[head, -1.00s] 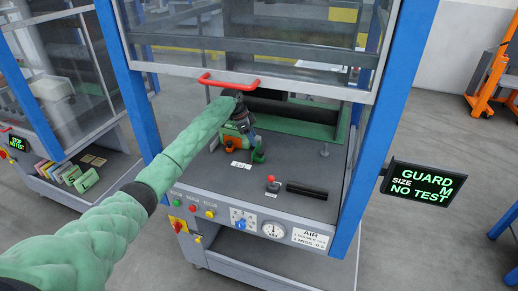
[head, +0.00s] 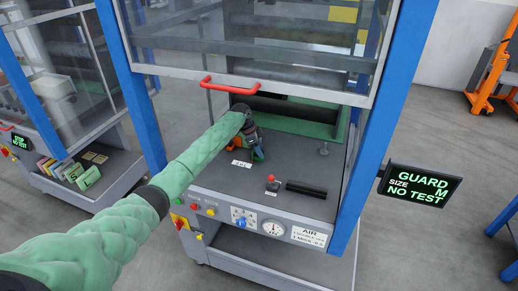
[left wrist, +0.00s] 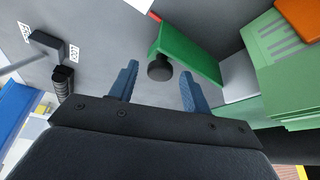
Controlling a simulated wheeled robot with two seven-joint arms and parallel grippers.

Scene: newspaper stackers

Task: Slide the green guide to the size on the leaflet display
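The green guide (left wrist: 190,52), a flat green piece with a round black knob (left wrist: 160,68), is in the left wrist view. My left gripper (left wrist: 158,78) is open, with its blue fingers either side of the knob in that view. I cannot tell whether they touch it. In the head view my left gripper (head: 257,148) is low over the grey deck inside the machine and hides most of the guide. The display (head: 420,187) at the right reads "GUARD", "SIZE M", "NO TEST". My right gripper is not in view.
A raised clear guard with a red handle (head: 229,85) is above my left arm. A red-knobbed lever (head: 272,183) and a black slotted strip (head: 306,190) are at the deck's front. A ridged green block (left wrist: 283,60) is near the guide.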

